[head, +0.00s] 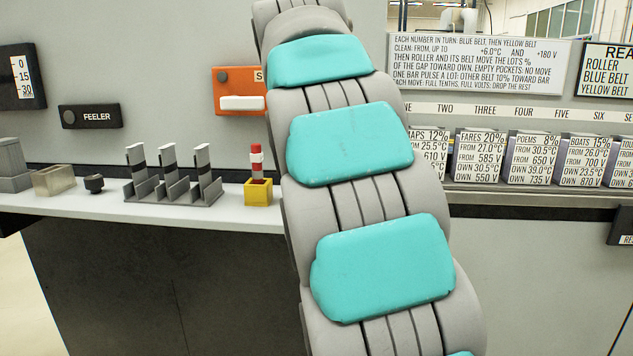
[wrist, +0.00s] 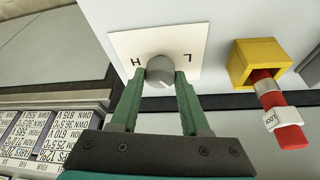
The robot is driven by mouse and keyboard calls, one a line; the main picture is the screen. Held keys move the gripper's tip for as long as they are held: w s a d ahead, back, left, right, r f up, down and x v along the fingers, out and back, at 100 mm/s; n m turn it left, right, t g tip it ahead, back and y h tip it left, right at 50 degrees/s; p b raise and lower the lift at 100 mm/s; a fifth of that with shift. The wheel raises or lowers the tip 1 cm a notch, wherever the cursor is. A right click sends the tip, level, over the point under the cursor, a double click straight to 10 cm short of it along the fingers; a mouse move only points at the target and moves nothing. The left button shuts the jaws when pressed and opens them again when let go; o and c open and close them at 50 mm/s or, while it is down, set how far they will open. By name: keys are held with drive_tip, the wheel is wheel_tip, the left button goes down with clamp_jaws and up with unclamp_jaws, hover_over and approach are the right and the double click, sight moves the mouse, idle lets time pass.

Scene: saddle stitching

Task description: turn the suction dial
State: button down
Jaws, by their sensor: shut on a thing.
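The suction dial (wrist: 160,71) is a round grey knob on a white plate (wrist: 188,48) marked H on the left and L on the right in the wrist view. My gripper (wrist: 158,82) has its two green fingers on either side of the knob, shut on it. In the head view my grey and turquoise arm covers the middle of the picture and hides the dial and the gripper.
A yellow holder (wrist: 245,62) with a red stick (wrist: 282,115) stands close right of the dial in the wrist view. Labelled lots (head: 480,158) fill the shelf at right in the head view. A grey rack (head: 172,190) stands on the left ledge.

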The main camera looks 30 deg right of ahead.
drive_tip(key=shift+w+m+g+h, duration=0.1)
drive_tip(key=shift+m+g+h, duration=0.3)
drive_tip(key=shift+m, duration=1.1)
drive_tip(key=shift+c, duration=1.9)
unclamp_jaws()
